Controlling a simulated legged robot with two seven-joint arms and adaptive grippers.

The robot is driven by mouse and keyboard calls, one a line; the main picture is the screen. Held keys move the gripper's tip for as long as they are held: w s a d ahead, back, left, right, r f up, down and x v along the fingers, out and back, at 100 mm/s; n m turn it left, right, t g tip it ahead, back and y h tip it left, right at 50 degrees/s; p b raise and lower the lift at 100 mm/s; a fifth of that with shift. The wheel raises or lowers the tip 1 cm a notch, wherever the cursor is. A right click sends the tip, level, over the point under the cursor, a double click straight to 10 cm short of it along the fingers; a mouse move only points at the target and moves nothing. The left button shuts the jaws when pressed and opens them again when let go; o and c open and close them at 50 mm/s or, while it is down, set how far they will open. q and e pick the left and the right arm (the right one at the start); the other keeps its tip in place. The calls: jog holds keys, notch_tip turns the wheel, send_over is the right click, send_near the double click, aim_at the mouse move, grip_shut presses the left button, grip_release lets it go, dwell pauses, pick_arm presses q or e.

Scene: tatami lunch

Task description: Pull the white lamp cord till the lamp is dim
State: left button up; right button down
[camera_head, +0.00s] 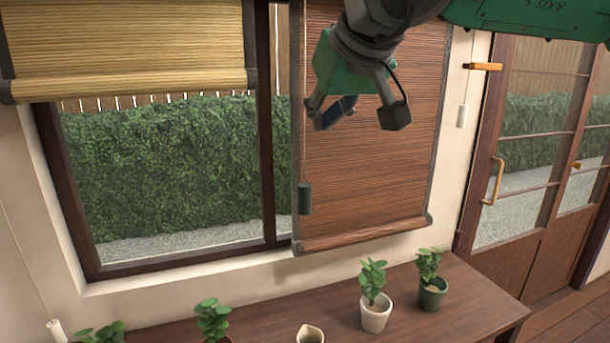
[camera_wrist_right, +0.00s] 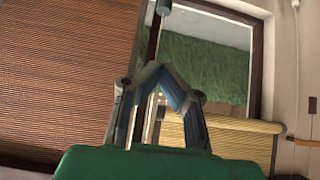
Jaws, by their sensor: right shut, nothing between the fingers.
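Another white pull (camera_head: 56,330) hangs on a cord at the lower left; which belongs to the lamp I cannot tell. The lamp itself is not in view. My right gripper (camera_head: 345,108) is shut and empty in front of the brown blind, left of the first pull and apart from it. Its fingers also meet in the right wrist view (camera_wrist_right: 160,68). My left gripper is not in view.
A dark grey-green pull (camera_head: 305,199) hangs at the left edge of the brown blind (camera_head: 375,190). A yellow blind (camera_head: 130,45) is partly raised. Potted plants (camera_head: 375,317) stand on the wooden table (camera_head: 470,300) below. A glazed door (camera_head: 530,150) is at the right.

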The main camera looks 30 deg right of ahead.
jog(key=shift+d, duration=0.2)
jog(key=shift+w+f, duration=0.1)
send_over(304, 183)
jog(key=s, duration=0.2)
jog(key=f, duration=0.7)
jog(key=shift+w+a+f, duration=0.1)
jog(key=shift+w+a, duration=0.05)
jog(key=shift+a, duration=0.1)
notch_tip(304, 183, down, 3)
jog(key=shift+r+b, duration=0.2)
jog(key=shift+b, duration=0.2)
jog(key=shift+f, duration=0.65)
